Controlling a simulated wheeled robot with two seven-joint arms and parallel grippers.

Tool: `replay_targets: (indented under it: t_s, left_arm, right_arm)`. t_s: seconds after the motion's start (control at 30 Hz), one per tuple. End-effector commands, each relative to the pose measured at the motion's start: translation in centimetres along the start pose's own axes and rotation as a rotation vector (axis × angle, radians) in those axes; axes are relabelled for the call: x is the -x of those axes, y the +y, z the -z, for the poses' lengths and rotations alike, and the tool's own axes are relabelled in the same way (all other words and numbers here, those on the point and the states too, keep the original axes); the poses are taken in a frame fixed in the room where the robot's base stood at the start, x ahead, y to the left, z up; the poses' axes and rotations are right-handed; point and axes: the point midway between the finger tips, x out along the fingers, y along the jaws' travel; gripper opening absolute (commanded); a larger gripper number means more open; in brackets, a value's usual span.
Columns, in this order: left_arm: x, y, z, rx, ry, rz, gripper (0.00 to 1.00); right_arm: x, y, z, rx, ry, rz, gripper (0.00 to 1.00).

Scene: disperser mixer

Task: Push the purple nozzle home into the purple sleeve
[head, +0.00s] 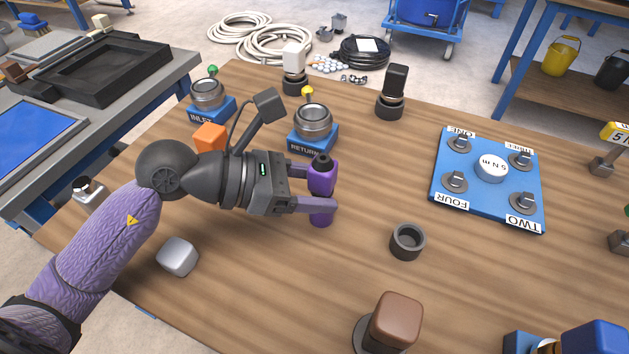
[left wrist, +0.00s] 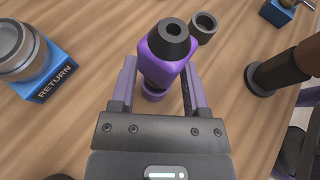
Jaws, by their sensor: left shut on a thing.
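The purple nozzle (head: 321,178) has a black tip with a hole and stands roughly upright between the fingers of my left gripper (head: 312,190). The gripper is shut on it. The nozzle also shows in the left wrist view (left wrist: 163,62), tip towards the camera. Directly below it is a short purple cylinder (head: 321,218), which looks like the purple sleeve; its edge shows in the left wrist view (left wrist: 153,96). A finger and the nozzle hide its top, so I cannot tell how deep the nozzle sits. My right gripper is out of view.
The RETURN block (head: 313,140) with a metal ring stands behind the gripper. An orange cube (head: 210,137) is near my arm. An empty dark socket (head: 407,242) stands to the right. A blue numbered board (head: 466,205) lies farther right. A brown-topped piece (head: 395,320) stands in front.

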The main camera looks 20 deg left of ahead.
Motion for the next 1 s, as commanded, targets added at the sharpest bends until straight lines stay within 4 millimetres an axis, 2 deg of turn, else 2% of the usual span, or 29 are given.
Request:
replay_targets:
  t_s: [0.43,0.93,0.97,1.0]
  left_arm:
    - [-0.5,0.0,1.1,0.0,0.0,0.0,0.0]
    - [-1.0,0.0,2.3,0.0,0.0,0.0,0.0]
    - [-0.9,0.0,2.2,-0.001,0.0,0.0,0.65]
    - [-0.9,0.0,2.2,-0.001,0.0,0.0,0.74]
  right_arm:
    - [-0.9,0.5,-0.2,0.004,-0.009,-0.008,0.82]
    - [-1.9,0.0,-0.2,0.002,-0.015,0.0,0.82]
    - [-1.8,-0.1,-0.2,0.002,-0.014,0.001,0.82]
    - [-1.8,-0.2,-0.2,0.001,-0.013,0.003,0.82]
